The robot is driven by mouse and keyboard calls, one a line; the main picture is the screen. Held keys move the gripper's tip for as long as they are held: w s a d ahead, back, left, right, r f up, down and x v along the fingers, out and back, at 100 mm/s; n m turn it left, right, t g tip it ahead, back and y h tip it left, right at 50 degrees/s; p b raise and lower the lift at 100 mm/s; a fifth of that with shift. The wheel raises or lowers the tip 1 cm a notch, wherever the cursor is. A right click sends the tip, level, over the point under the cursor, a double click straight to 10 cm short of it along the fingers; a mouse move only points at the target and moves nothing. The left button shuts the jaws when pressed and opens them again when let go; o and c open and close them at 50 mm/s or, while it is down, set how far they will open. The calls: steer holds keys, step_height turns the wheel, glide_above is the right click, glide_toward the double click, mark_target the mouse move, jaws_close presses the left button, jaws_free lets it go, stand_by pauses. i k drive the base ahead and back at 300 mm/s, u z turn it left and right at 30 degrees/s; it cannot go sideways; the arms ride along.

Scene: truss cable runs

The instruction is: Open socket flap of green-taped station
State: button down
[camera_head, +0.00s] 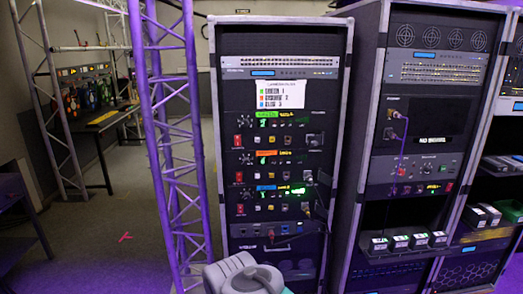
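A tall black rack (232,90) stands in the middle with three stacked stations, each with a coloured tape label. My grey and white arm (243,274) shows at the bottom centre, below the stations. My gripper is not in view.
An orange-taped station (266,155) and a blue-taped station (266,188) lie below. A cable hangs at the blue one's right end. A purple truss (165,120) stands left of the rack; a second rack (372,110) stands right. Open floor (100,250) lies left.

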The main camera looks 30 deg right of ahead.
mark_target(315, 141)
steer(key=u, duration=0.3)
steer(key=i, duration=1.6)
steer(key=z, duration=0.75)
